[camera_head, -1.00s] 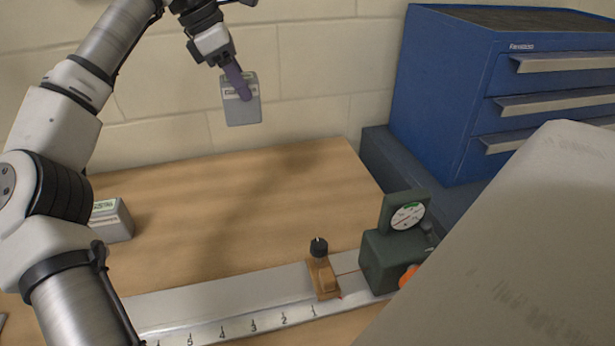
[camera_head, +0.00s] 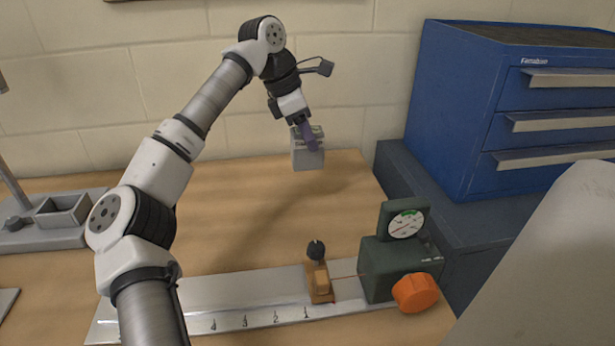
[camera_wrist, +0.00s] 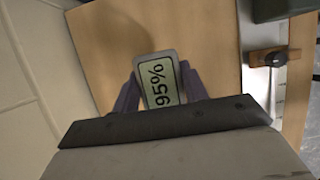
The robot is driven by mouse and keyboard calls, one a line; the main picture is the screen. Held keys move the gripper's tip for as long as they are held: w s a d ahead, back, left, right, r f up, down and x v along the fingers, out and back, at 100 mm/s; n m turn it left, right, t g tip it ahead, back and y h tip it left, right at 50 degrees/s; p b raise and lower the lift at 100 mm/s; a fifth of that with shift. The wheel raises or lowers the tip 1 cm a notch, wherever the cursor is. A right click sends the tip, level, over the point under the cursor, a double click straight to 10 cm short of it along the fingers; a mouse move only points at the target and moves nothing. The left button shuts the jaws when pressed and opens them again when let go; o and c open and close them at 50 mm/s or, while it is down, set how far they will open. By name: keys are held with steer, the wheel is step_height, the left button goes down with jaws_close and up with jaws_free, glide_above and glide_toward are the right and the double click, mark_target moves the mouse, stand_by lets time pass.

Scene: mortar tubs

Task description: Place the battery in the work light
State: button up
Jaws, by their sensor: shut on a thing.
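My gripper (camera_head: 308,137) is shut on a grey battery (camera_head: 308,159) and holds it above the back of the table, near the wall. In the wrist view the battery (camera_wrist: 160,82) sits between the two purple fingers, its display facing the camera and reading 95%. At the left of the head view is a grey base (camera_head: 50,238) with an upright pole and an open square socket (camera_head: 63,211). It may be the work light; its top is out of view.
A long ruled metal rail (camera_head: 240,290) lies along the table front, with a wooden slider (camera_head: 320,283) and a green dial gauge (camera_head: 385,265) with an orange knob (camera_head: 416,293). A blue drawer cabinet (camera_head: 460,110) stands right. The middle of the table is clear.

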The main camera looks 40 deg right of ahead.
mark_target(291, 142)
step_height(291, 142, down, 10)
steer(key=shift+f+p, duration=0.15)
steer(key=shift+p, duration=0.35)
steer(key=shift+f, duration=0.15)
steer(key=o, duration=1.3)
steer(key=b+v, duration=0.1)
steer(key=v, duration=1.1)
